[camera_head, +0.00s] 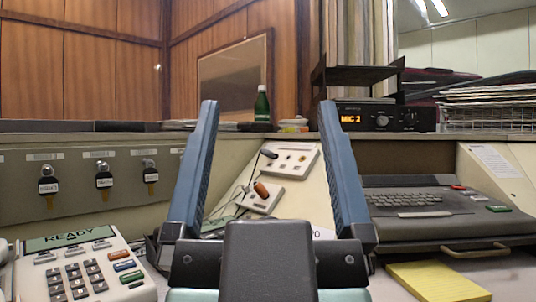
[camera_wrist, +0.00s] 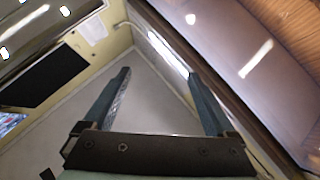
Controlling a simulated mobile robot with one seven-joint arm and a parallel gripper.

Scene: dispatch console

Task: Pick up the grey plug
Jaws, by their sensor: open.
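My gripper (camera_head: 269,104) points away from the head camera, its two blue fingers wide apart with nothing between them. In the head view, a small dark grey piece that looks like the plug (camera_head: 269,154) shows between the fingers, at the left edge of the upper pale socket panel (camera_head: 306,160). A thin cable seems to run down from it. An orange-brown plug (camera_head: 262,190) sits on the lower pale panel (camera_head: 258,203). The wrist view shows my open gripper (camera_wrist: 157,74) against walls and bright lights, with no plug visible.
A keypad phone (camera_head: 80,270) is at the lower left, below several keys (camera_head: 103,180) in a panel. A keyboard unit (camera_head: 420,208) and a yellow pad (camera_head: 438,281) are at the right. A green bottle (camera_head: 262,105) and a radio (camera_head: 378,117) stand on the ledge behind.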

